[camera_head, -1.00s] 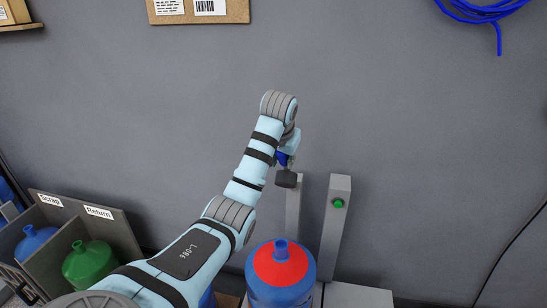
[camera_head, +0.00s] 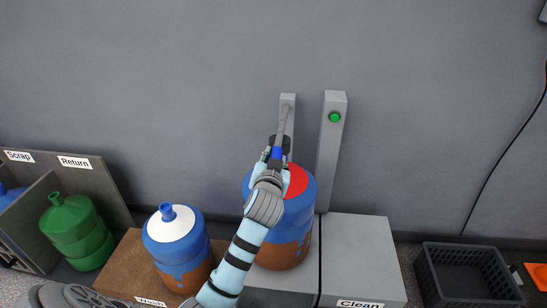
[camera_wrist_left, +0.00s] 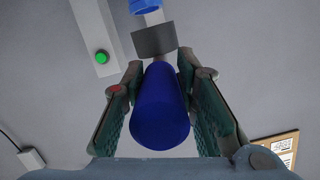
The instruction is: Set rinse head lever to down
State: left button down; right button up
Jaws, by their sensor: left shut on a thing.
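The rinse head lever (camera_head: 285,122) is a grey bar running from the top of a short grey post (camera_head: 288,98) down towards me. Its blue grip (camera_head: 276,153) sits below the post top, beside a dark block (camera_head: 284,143). My left gripper (camera_head: 273,158) is shut on the blue grip. In the left wrist view the blue grip (camera_wrist_left: 160,110) lies between the two fingers of my left gripper (camera_wrist_left: 160,85), with the dark block (camera_wrist_left: 154,40) beyond it. My wrist hides part of the grip in the head view. My right gripper is not in view.
A blue bottle with red top and brown dirt (camera_head: 294,215) stands just below my gripper. A taller post (camera_head: 331,150) bears a green button (camera_head: 335,117). A white-topped blue bottle (camera_head: 175,245), green bottle (camera_head: 75,232) and black crate (camera_head: 468,275) stand around. The Clean surface (camera_head: 362,255) is bare.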

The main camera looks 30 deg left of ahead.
pick_arm(q)
notch_tip(320, 180, down, 4)
jog(key=b, duration=0.3)
jog(key=shift+r+t, duration=0.1)
jog(key=shift+t, duration=0.3)
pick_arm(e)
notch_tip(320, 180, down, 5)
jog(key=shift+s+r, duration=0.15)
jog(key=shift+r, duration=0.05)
pick_arm(q)
jog(key=shift+s, duration=0.1)
jog(key=c, duration=1.3)
grip_release()
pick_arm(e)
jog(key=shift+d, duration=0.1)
pick_arm(q)
jog(key=v, duration=0.7)
jog(key=shift+s+d, duration=0.1)
jog(key=shift+d, duration=0.05)
